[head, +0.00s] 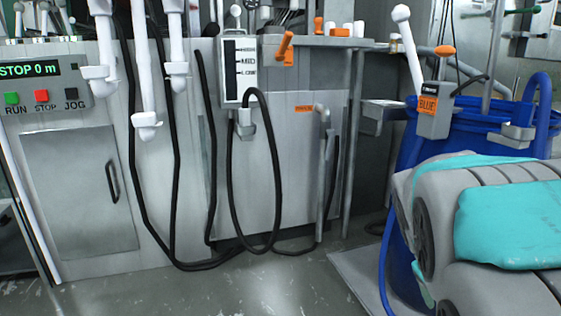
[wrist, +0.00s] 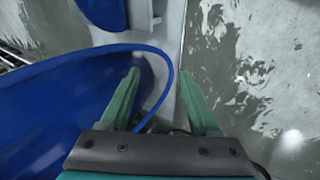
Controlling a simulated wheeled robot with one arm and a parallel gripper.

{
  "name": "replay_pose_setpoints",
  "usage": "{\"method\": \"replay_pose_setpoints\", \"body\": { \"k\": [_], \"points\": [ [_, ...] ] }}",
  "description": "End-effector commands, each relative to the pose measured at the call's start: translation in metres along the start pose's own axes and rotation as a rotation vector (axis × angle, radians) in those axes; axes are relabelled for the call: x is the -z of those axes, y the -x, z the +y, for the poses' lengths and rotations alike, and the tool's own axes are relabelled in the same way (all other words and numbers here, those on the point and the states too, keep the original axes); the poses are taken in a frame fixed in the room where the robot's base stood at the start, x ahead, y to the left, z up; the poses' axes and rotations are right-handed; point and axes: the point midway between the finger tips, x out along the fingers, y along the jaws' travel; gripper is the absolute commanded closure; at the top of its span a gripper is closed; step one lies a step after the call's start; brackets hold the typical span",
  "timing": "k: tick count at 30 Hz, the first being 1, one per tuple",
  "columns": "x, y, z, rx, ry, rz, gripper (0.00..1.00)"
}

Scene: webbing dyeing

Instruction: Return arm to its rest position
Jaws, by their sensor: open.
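In the head view my grey and teal arm fills the lower right, in front of the blue drum (head: 408,150). My gripper's fingers are not visible in the head view.
A grey machine cabinet (head: 75,190) with a control panel (head: 45,85) stands at the left. A level gauge (head: 243,70) and black hoses (head: 278,190) hang at the middle. The floor (head: 220,290) in front is clear.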

Motion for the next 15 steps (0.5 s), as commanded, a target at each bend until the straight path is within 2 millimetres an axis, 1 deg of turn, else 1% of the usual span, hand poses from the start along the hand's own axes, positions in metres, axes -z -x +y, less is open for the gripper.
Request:
{"method": "replay_pose_setpoints", "body": {
  "k": [1,3,6,8,9,15],
  "points": [
    [-0.021,0.005,-0.028,0.063,-0.036,-0.023,0.38],
    [-0.048,0.011,-0.065,0.148,-0.088,-0.060,0.38],
    [-0.084,0.018,-0.111,0.250,-0.138,-0.122,0.38],
    [-0.101,0.024,-0.133,0.297,-0.160,-0.151,0.38],
    [-0.112,0.026,-0.146,0.326,-0.168,-0.175,0.38],
    [-0.159,0.042,-0.199,0.435,-0.201,-0.268,0.38]
  ]
}}
